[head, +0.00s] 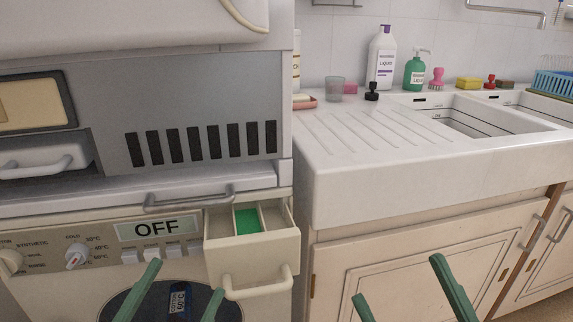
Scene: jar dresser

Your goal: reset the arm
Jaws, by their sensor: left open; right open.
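My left gripper (185,278) shows two green fingers, spread apart with nothing between them. It is low at the left, in front of the washing machine (108,258). My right gripper (397,277) also has its two green fingers spread apart and empty. It is low and right of centre, in front of the cream cabinet door (410,262) under the sink. The fingertips of both grippers point up into the picture. The arms behind them are out of view.
The washing machine's detergent drawer (277,252) is pulled out, with green in one compartment. A display (155,229) reads OFF. The white sink (420,185) juts out at the right. Bottles, including a white one (381,60) and a green one (416,72), stand behind it.

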